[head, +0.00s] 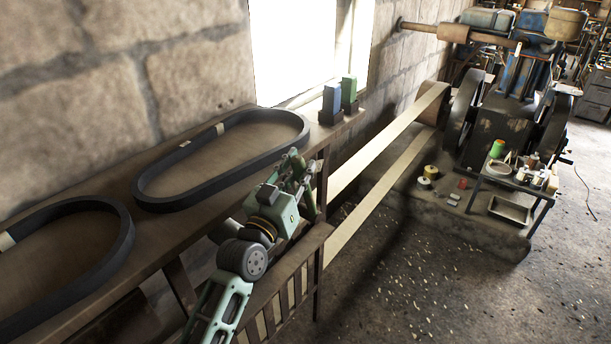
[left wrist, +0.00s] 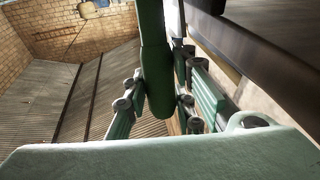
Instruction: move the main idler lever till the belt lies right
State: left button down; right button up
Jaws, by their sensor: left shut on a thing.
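The tan flat belt (head: 385,140) runs in two strands from the engine's wheel down to the lower left, passing behind the wooden guard. Its near end is hidden by the bench and guard, so I cannot tell how it lies there. My left gripper (head: 303,174) is at the right end of the bench, above the guard. In the left wrist view a rounded green bar, the main idler lever (left wrist: 155,55), stands between the fingers of my left gripper (left wrist: 158,100), which is shut on it. In the head view the arm mostly hides the lever. My right gripper is not in view.
Two dark oval belts, one nearer (head: 122,245) and one farther (head: 160,208), lie on the bench (head: 155,260). Blue (head: 331,98) and green (head: 349,90) blocks stand at its far end. The slatted guard (head: 290,280) is close below my arm. The engine (head: 505,115) and a small cart (head: 530,188) stand at right.

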pick_arm(q)
jog(key=shift+s+f, duration=0.1)
jog(key=shift+f, duration=0.1)
jog(key=c, duration=1.5)
grip_release()
jog(key=shift+s+a+r, duration=0.1)
jog(key=shift+a, duration=0.05)
jog(key=shift+o, duration=0.2)
jog(key=v, duration=1.2)
